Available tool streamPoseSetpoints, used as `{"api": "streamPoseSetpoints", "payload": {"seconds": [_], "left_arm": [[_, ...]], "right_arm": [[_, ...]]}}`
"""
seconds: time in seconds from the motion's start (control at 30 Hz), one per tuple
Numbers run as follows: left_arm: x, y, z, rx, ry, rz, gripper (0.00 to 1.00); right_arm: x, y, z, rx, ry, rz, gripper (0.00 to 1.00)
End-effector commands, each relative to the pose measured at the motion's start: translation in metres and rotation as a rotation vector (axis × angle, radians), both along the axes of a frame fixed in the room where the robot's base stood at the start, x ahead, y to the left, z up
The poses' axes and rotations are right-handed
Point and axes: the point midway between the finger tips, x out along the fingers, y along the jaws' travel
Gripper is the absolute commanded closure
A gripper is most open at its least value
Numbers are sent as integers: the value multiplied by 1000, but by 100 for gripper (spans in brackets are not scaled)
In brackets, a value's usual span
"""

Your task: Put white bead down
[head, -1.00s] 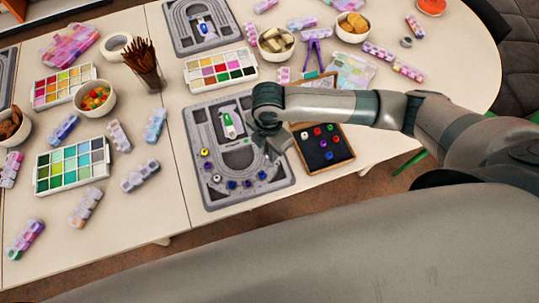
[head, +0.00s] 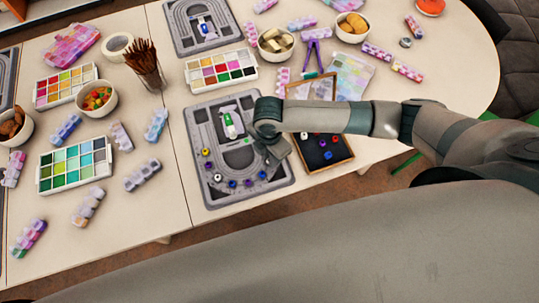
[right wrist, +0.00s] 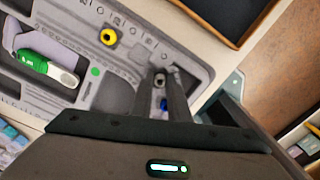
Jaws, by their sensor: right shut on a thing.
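The grey bead board (head: 211,197) lies at the table's front edge, with several purple and blue beads and a yellow bead (head: 208,166) along its left and lower part. My right gripper (head: 270,165) is over the board's right side. In the right wrist view its fingers (right wrist: 161,80) are shut on a small pale bead, the white bead (right wrist: 159,79), mostly hidden between them. A blue bead (right wrist: 165,103) shows just beside the fingers. The yellow bead also shows in the right wrist view (right wrist: 108,36). Whether the white bead touches the board I cannot tell. My left gripper is out of view.
A dark wood-framed bead tray (head: 342,150) stands right of the board, partly under my right arm. A green-and-white tube (head: 229,125) lies in the board's middle. A colour palette (head: 190,76) and a second grey board (head: 182,45) are behind.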

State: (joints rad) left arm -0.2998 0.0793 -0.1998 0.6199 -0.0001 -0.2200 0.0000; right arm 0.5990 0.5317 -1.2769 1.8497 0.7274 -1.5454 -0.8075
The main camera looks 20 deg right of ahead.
Motion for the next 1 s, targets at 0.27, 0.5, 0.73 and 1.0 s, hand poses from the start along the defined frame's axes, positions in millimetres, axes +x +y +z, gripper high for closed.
{"api": "streamPoseSetpoints", "payload": {"seconds": [0.27,0.5,0.73,1.0], "left_arm": [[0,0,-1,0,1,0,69],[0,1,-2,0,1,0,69],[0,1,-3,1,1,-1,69],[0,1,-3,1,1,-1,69]], "right_arm": [[-1,0,-10,0,2,0,100],[-4,0,-13,-2,7,0,66],[-5,-2,-15,-5,11,0,66],[-6,-2,-15,-6,13,0,66]]}}
